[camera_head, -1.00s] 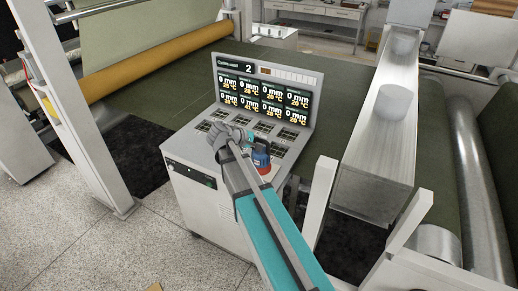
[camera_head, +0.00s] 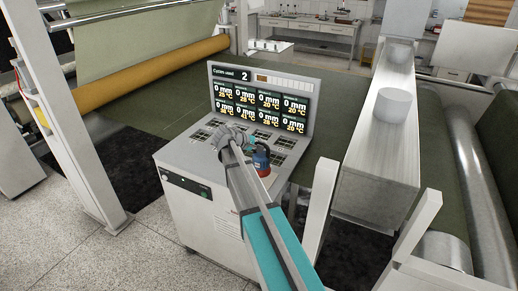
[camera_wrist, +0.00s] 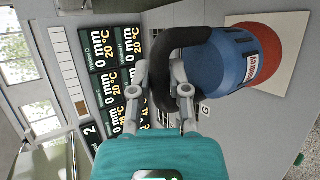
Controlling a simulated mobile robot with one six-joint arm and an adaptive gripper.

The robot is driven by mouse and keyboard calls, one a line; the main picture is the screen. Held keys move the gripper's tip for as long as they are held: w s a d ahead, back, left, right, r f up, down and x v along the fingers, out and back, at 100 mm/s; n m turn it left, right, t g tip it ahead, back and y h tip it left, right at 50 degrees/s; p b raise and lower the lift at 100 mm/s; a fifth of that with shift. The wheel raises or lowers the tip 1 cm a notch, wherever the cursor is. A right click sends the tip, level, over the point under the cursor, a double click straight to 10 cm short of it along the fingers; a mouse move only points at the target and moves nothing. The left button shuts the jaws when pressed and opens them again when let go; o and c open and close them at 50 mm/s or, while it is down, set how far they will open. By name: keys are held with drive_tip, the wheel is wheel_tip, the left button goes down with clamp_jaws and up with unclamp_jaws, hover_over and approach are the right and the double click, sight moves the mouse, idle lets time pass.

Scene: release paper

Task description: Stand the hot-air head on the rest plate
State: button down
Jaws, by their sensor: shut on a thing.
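The hot-air head (camera_head: 262,159) is a blue body with a red end and a black loop handle. It is upright on the right part of the console top in the head view. In the wrist view the blue body (camera_wrist: 222,65) shows large, with the black handle (camera_wrist: 178,38) running between my fingers. My gripper (camera_wrist: 163,88) is shut on the handle; it also shows in the head view (camera_head: 236,140), just left of the head. The rest plate (camera_wrist: 298,24) is a pale square behind the red end. I cannot tell whether the two touch.
The grey console (camera_head: 215,215) has a raised display (camera_head: 262,98) just behind the head and dark panels (camera_head: 290,143) on its top. A white post (camera_head: 322,205) and a metal beam (camera_head: 378,150) stand close on the right. The speckled floor at left front is clear.

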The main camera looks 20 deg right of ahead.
drive_tip(key=shift+w+d+f, duration=0.2)
drive_tip(key=shift+w+f, duration=0.05)
drive_tip(key=shift+f, duration=0.15)
drive_tip(key=shift+b, duration=0.3)
drive_tip(key=shift+w+d+f+b, duration=0.2)
drive_tip(key=shift+w+f+b, duration=0.2)
drive_tip(key=shift+f+b, duration=1.55)
drive_tip(key=shift+f, duration=0.15)
drive_tip(key=c, duration=0.6)
unclamp_jaws()
